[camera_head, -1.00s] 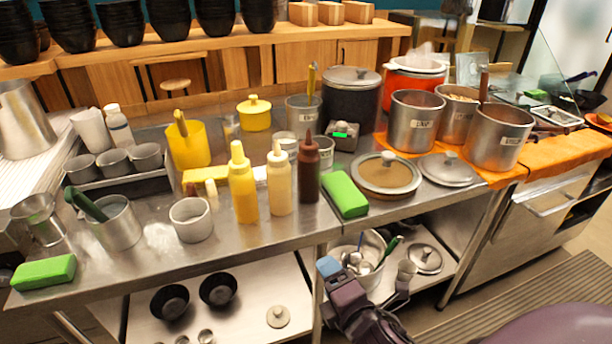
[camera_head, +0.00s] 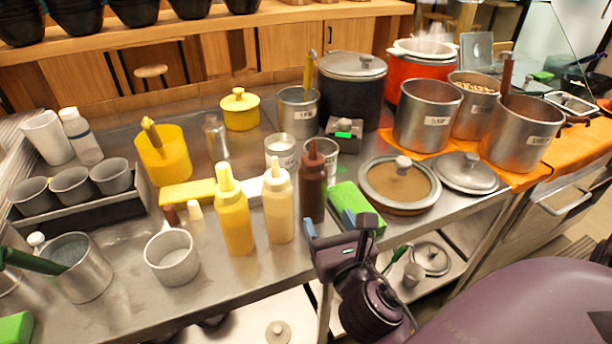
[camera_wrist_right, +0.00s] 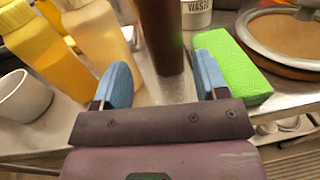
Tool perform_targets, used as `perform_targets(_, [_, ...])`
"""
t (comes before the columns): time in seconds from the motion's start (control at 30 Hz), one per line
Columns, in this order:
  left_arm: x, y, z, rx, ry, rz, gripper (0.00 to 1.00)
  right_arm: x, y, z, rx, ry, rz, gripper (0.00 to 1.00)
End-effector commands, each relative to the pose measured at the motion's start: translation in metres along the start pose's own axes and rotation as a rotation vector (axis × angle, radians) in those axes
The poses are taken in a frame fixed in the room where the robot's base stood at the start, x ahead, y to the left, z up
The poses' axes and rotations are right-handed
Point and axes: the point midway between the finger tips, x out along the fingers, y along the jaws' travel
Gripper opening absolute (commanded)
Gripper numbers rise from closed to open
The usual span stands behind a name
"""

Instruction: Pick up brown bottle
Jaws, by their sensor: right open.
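The brown bottle (camera_head: 312,186) stands upright on the steel counter, right of a cream bottle (camera_head: 278,205) and a yellow bottle (camera_head: 233,215). My right gripper (camera_head: 338,225) is open and empty, in front of the brown bottle and a little to its right in the head view. In the right wrist view the brown bottle (camera_wrist_right: 160,35) stands ahead, between the directions of the two blue fingertips (camera_wrist_right: 160,82), apart from them. Its top is cut off there. My left gripper is not in view.
A green sponge (camera_head: 352,205) lies close to the right of the brown bottle. A lidded pan (camera_head: 375,203) sits beyond it. A labelled metal cup (camera_head: 325,150) stands behind the bottle. A white cup (camera_head: 172,258) is at the left. The counter's front edge lies below the gripper.

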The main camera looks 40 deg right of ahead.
Motion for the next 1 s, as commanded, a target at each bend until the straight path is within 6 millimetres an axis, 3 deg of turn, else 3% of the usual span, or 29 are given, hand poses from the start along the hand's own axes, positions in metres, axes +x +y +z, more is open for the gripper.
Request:
perform_targets(0.3, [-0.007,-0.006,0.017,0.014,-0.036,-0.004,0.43,0.034,0.001,0.001,0.001,-0.003,0.002,0.67])
perform_targets(0.73, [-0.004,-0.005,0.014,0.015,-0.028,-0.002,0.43,0.065,-0.001,-0.001,0.001,0.000,0.000,0.67])
perform_targets(1.0, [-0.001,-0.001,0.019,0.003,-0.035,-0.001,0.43,0.098,-0.001,-0.002,0.001,0.001,0.001,0.67])
